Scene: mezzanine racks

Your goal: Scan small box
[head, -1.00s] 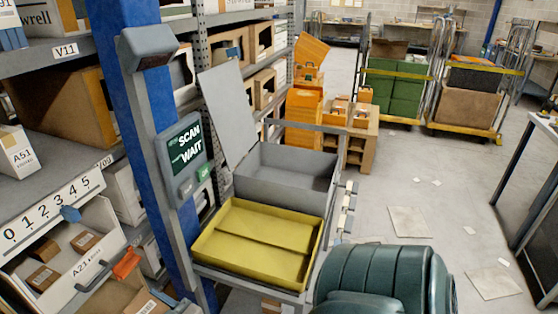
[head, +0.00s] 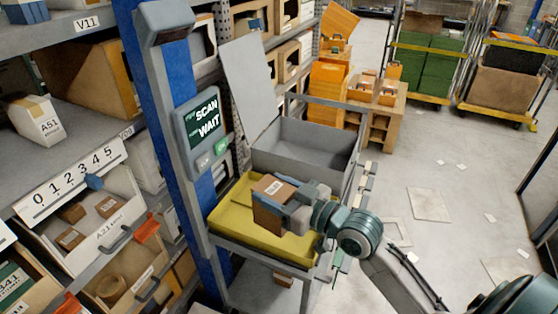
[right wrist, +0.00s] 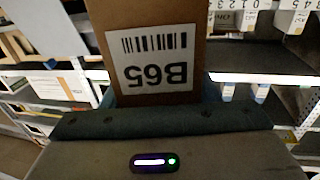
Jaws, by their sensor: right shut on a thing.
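A small brown cardboard box (head: 270,203) with a white label is held above the yellow tray (head: 226,224) in the head view. My right gripper (head: 290,212) is shut on it, its arm coming in from the right. In the right wrist view the box (right wrist: 192,40) fills the top middle, its barcode label marked B65 upside down. A scanner head (head: 165,20) sits atop the blue post, apart from the box. The screen (head: 206,122) below it reads SCAN and WAIT. My left gripper is out of view.
A grey bin (head: 316,142) with a raised lid (head: 250,85) stands behind the yellow tray. Shelves with several cartons and an open bin (head: 95,225) line the left. The floor (head: 455,190) at right is mostly clear, with loose papers.

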